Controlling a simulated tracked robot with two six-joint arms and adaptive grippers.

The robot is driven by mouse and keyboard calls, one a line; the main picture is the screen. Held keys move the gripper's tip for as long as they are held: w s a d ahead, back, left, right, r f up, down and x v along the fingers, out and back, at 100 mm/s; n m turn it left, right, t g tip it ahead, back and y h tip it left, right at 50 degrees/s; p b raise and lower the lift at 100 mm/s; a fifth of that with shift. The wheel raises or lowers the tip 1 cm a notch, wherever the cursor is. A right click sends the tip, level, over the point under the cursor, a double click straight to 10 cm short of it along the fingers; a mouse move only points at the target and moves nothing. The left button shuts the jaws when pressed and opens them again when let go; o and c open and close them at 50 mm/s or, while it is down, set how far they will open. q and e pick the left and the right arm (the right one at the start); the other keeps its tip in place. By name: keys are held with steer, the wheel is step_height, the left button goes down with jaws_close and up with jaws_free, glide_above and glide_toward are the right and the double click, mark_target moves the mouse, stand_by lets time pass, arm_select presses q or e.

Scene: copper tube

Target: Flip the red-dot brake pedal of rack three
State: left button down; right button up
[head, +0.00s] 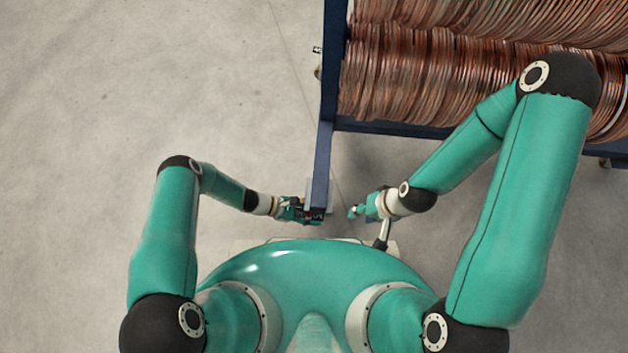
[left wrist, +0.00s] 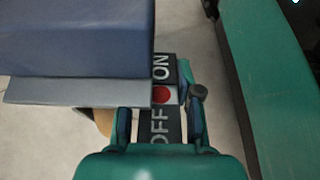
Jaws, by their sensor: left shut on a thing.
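The brake pedal (left wrist: 163,97) is a dark plate with white ON and OFF lettering and a red dot between them in the left wrist view. In the head view it is a small dark piece (head: 313,215) at the near end of the blue rack leg. My left gripper (left wrist: 160,118) has one finger on each side of the pedal and is shut on it; it also shows in the head view (head: 298,212). My right gripper (head: 355,211) is on the other side of the leg, apart from it, too small to tell open or shut.
The blue rack (head: 327,150) holds large copper tube coils (head: 420,75) at the upper right. A grey plate (left wrist: 75,91) and a tan wheel part (left wrist: 97,120) sit beside the pedal. The concrete floor at left is clear.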

arm_select(q)
steer(key=shift+w+a, duration=0.15)
steer(key=shift+w, duration=0.05)
steer(key=c, duration=1.2)
jaws_free()
steer(key=o, duration=0.4)
steer(key=shift+s, duration=0.1)
steer(key=v, duration=1.1)
steer(key=shift+a+r, duration=0.3)
